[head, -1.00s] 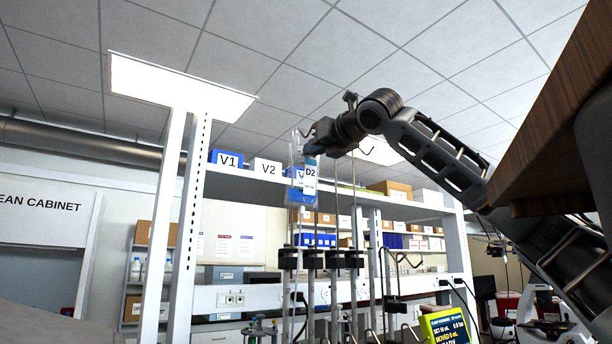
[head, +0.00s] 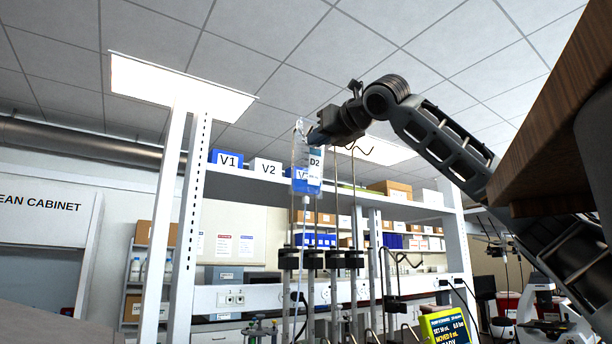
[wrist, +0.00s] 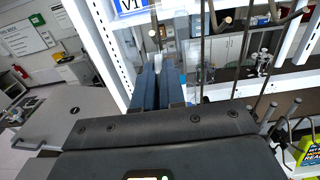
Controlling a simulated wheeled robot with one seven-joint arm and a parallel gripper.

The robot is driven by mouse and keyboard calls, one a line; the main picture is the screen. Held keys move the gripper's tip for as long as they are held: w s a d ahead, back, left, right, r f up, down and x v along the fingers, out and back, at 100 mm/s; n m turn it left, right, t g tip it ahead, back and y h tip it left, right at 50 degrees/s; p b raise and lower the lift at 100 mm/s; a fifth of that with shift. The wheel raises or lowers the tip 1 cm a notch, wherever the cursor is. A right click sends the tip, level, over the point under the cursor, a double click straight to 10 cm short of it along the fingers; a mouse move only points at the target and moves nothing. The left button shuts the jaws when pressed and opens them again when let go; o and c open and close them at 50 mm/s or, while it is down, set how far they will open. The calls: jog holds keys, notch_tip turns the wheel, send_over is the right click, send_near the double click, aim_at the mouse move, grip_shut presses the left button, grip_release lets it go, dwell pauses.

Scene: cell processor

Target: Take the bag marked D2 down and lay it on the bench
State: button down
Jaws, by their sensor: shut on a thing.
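The bag marked D2 (head: 306,185) is clear with blue liquid low in it and a white D2 label. It hangs upright in the head view, with a thin tube running down from its bottom. My gripper (head: 314,138) is shut on the bag's upper part, coming in from the right. In the wrist view my two dark blue fingers (wrist: 159,85) are close together, and a pale strip of the bag (wrist: 157,62) shows at their tips. I cannot tell whether the bag's top is clear of a hook. The bench's top is not clearly seen.
Thin upright poles with hooks (head: 336,205) and black clamps (head: 334,259) stand just right of and below the bag. A white shelf frame with boxes V1 (head: 228,158) and V2 (head: 265,168) stands behind. A yellow-green display (head: 446,326) sits low right.

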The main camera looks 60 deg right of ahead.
jog(key=v, duration=0.2)
jog(key=shift+s+a+r, duration=0.15)
jog(key=shift+s+r, duration=0.05)
jog(key=shift+s, duration=0.05)
dwell(0.3)
jog(key=shift+v, duration=2.95)
jog(key=shift+d, duration=0.2)
